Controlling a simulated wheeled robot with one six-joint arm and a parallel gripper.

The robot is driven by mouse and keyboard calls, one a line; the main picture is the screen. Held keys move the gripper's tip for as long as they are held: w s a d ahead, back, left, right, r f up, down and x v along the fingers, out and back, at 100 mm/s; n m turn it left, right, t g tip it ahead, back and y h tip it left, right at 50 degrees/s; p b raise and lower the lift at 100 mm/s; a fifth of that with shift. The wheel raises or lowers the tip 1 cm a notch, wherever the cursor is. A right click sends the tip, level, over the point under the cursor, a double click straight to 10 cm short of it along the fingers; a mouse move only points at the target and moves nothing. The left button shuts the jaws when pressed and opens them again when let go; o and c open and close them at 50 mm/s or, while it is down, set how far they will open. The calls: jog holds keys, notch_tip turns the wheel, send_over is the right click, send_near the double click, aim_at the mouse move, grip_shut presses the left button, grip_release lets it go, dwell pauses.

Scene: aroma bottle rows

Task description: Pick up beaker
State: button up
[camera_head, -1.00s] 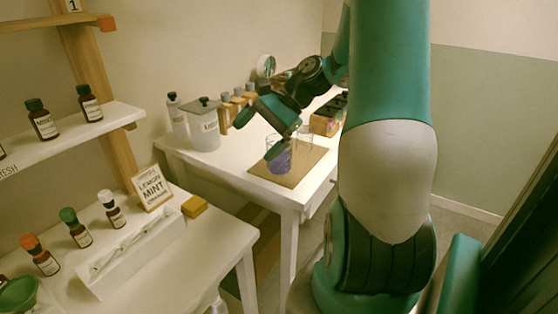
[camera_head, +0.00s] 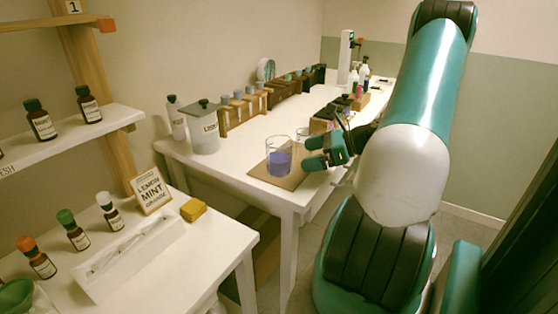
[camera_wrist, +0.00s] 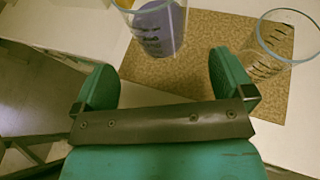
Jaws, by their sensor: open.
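A clear glass beaker with purple liquid (camera_head: 279,160) stands upright on a brown mat (camera_head: 257,171) near the front of the white back table. It also shows at the top of the wrist view (camera_wrist: 157,25), beyond my fingers and partly cut off. A second, empty glass beaker (camera_wrist: 285,38) stands on the mat's right edge in the wrist view; in the head view it is largely hidden behind my gripper. My gripper (camera_head: 312,153) is open and empty, to the right of the purple beaker and apart from it. In the wrist view its two fingers (camera_wrist: 168,85) are spread wide.
A lidded white jar (camera_head: 204,135) and a rack of bottles (camera_head: 241,112) stand behind the mat. More bottles and boxes line the table's far end. A lower left table holds several small bottles, a sign (camera_head: 151,190) and a yellow block (camera_head: 193,210).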

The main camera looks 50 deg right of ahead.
aim_at(285, 162)
jog(key=x, duration=0.7)
jog(key=shift+w+a+f+p, duration=0.2)
jog(key=shift+f+p, duration=0.1)
jog(key=shift+p, duration=0.05)
jog(key=shift+c, duration=0.5)
jog(key=c, duration=1.1)
